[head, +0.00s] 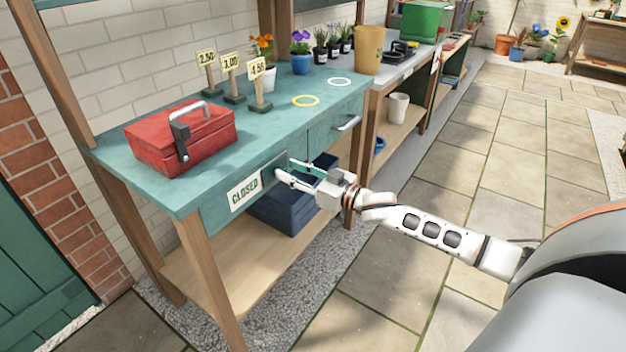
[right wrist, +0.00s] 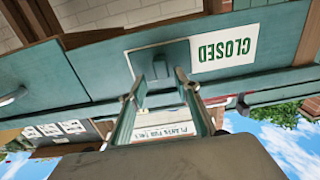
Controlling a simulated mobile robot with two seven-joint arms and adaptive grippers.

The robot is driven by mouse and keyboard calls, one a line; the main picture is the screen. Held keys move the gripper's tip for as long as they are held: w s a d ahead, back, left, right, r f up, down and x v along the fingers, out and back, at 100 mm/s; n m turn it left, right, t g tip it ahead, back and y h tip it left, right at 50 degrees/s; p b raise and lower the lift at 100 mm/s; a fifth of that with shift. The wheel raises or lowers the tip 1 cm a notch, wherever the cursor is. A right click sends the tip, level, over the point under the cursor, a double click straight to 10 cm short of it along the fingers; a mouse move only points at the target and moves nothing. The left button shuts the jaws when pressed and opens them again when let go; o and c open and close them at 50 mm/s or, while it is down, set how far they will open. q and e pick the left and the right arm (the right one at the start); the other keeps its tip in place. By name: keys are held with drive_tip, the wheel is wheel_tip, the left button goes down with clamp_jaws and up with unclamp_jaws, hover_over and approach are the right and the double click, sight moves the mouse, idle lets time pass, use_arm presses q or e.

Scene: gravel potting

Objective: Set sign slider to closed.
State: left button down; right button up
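The sign (head: 245,191) is on the front of the teal bench and shows the word CLOSED. It also shows, upside down, in the right wrist view (right wrist: 225,49). In that view a teal slider block (right wrist: 172,54) sits against the white sign, just left of the lettering. My right gripper (head: 286,168) is in front of the bench, just right of the sign in the head view. Its two fingers (right wrist: 158,97) are spread, with nothing seen between them. I cannot tell whether a fingertip touches the slider. My left gripper is not in view.
A red toolbox (head: 180,140) stands on the bench top (head: 290,100) above the sign. Price signs (head: 232,78) and flowerpots stand farther back. A drawer handle (head: 349,122) juts out right of the gripper. Blue crates (head: 285,207) sit on the lower shelf. The paving is clear.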

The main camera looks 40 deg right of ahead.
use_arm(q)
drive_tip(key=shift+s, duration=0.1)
use_arm(e)
drive_tip(key=v, duration=1)
drive_tip(key=shift+s, duration=0.2)
drive_tip(key=shift+d+r, duration=0.1)
